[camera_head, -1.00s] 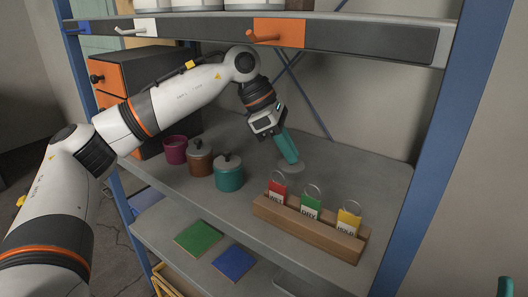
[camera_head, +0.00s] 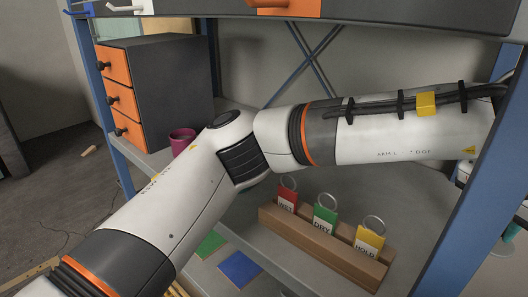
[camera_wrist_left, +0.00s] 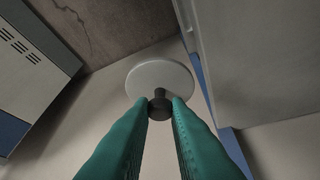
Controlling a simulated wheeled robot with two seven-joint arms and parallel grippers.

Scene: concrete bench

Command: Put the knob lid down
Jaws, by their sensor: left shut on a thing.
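The knob lid is a pale round disc (camera_wrist_left: 163,76) with a short dark knob (camera_wrist_left: 160,106), seen in the left wrist view. My left gripper (camera_wrist_left: 161,101) has its two teal fingers shut on that knob. The disc is beyond the fingertips; I cannot tell whether it touches anything behind it. My right gripper is not clearly in view.
The shelf holds a magenta cup (camera_head: 183,140), an orange-fronted drawer unit (camera_head: 165,95), and a wooden rack (camera_head: 325,250) with red (camera_head: 287,200), green (camera_head: 324,218) and yellow (camera_head: 369,239) tags. A blue post (camera_head: 470,205) stands at the right. My arm hides the shelf's middle.

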